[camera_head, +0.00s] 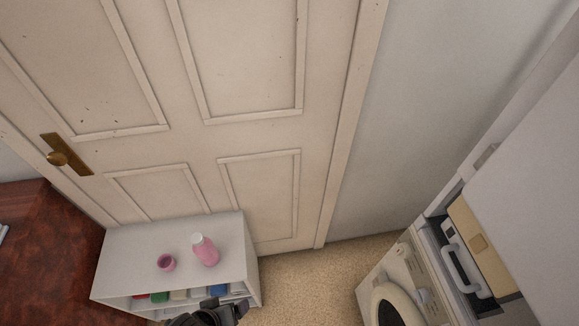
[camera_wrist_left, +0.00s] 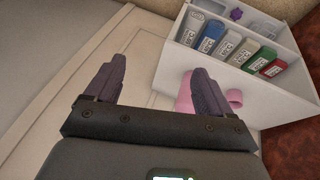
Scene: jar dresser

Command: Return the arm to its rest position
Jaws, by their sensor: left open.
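My left gripper (camera_head: 228,306) shows at the bottom edge of the head view, in front of the low white dresser (camera_head: 215,232). In the left wrist view its two dark fingers (camera_wrist_left: 157,78) are spread apart with nothing between them. A pink jar with a white top (camera_head: 206,252) stands on the dresser top, and a small pink round piece (camera_head: 166,263) sits to its left. In the wrist view the jar (camera_wrist_left: 184,101) is partly hidden behind one finger. My right gripper is not seen.
The dresser's open compartments hold several coloured boxes (camera_wrist_left: 211,37). A panelled door (camera_head: 230,130) with a brass handle (camera_head: 62,158) stands behind it. Dark red-brown furniture (camera_head: 50,255) is at left. A white appliance (camera_head: 400,275) is at right. Bare carpet (camera_head: 310,275) lies between.

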